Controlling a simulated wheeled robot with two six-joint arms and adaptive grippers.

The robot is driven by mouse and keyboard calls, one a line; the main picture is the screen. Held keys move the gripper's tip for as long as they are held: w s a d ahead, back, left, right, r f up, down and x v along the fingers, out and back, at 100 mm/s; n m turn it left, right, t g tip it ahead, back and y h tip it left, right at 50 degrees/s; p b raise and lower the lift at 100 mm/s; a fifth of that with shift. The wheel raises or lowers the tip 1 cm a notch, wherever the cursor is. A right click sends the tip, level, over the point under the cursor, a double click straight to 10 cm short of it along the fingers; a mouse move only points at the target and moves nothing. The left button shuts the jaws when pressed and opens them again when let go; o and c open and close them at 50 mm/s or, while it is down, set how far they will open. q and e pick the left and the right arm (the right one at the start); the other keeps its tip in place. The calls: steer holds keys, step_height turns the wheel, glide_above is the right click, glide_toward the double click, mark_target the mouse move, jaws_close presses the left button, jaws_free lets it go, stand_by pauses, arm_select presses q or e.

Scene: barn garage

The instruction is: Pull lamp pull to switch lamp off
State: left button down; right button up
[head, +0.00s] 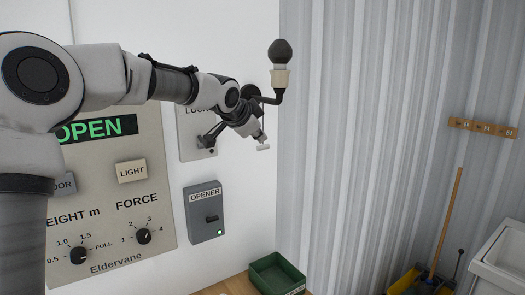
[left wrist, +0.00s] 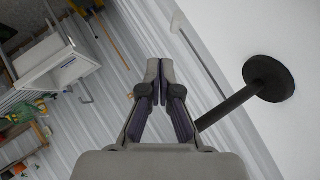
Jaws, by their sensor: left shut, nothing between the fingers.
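The wall lamp has a dark, unlit-looking bulb (head: 281,51) in a pale socket (head: 280,79) on a black bracket. Its round black wall base (left wrist: 270,78) shows in the left wrist view. A small white lamp pull (head: 263,147) shows just below my left gripper (head: 259,136). In the left wrist view a pale pull end (left wrist: 178,21) with a thin line lies up and right of the fingertips, apart from them in the picture. My left gripper also shows there (left wrist: 160,71), with its fingers together and empty. My right gripper is not in view.
A control panel (head: 108,190) with OPEN display, buttons and knobs is on the white wall. A small grey OPENER box (head: 206,222) is right of it. A green tray (head: 277,274) lies below. A sink (head: 500,255) and broom stand at right.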

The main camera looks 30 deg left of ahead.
arm_select(q)
steer(key=p+v, duration=0.1)
steer(key=v, duration=0.3)
steer(key=shift+w+f, duration=0.1)
steer(key=shift+w, duration=0.15)
